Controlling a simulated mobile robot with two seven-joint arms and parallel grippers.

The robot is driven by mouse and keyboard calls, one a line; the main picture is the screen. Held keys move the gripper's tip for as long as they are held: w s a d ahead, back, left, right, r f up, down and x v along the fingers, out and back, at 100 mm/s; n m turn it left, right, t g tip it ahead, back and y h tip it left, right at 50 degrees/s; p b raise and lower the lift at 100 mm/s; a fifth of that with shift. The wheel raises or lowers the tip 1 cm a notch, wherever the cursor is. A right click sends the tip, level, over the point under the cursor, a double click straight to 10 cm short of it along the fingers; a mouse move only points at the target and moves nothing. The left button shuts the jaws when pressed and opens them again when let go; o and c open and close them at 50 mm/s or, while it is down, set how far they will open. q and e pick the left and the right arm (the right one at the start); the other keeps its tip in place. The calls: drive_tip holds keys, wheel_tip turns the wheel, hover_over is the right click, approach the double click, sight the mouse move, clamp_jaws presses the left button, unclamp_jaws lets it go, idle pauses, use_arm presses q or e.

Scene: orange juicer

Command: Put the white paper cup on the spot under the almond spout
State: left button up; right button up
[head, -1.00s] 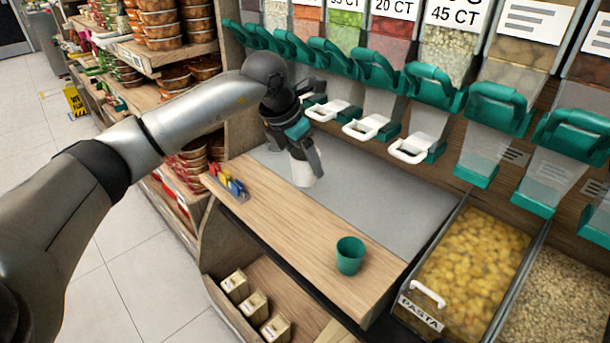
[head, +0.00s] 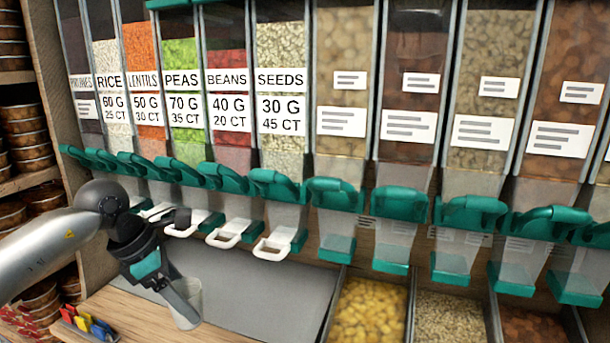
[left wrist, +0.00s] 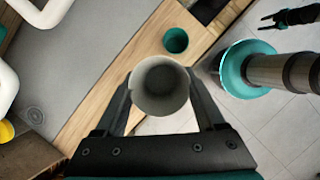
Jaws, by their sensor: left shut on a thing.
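The white paper cup (head: 188,303) is between the fingers of my left gripper (head: 180,300) at the lower left of the head view. In the left wrist view I look into the open, empty-looking cup (left wrist: 160,86), with a finger of my left gripper (left wrist: 162,92) on each side. The cup appears upright, above the counter's front edge. The labels I can read do not say almond, and several dispensers to the right have unreadable labels, so I cannot tell which spout (head: 393,252) is the almond one. My right gripper (left wrist: 264,22) shows small in the left wrist view, open and empty.
A grey surface (head: 265,297) lies below the white-handled spouts, with a wooden strip (head: 120,310) in front. A green cup (left wrist: 175,40) stands on the wood. Coloured clips (head: 88,322) lie at its left end. Open food bins (head: 370,312) stand at the lower right.

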use_arm(q)
drive_tip(key=s+d+m+g+y, duration=0.2)
drive_tip(key=s+m, duration=0.5)
drive_tip(key=m, duration=0.4)
drive_tip(key=s+d+m+g+y, duration=0.1)
drive_tip(key=s+d+m+g, duration=0.2)
drive_tip(key=s+m, duration=0.4)
drive_tip(key=shift+d+f+m+g+y, duration=0.15)
drive_tip(key=shift+m+g+y, duration=0.4)
drive_tip(key=shift+m, duration=2.25)
drive_tip(key=shift+s, duration=0.1)
drive_tip(key=shift+g, duration=0.25)
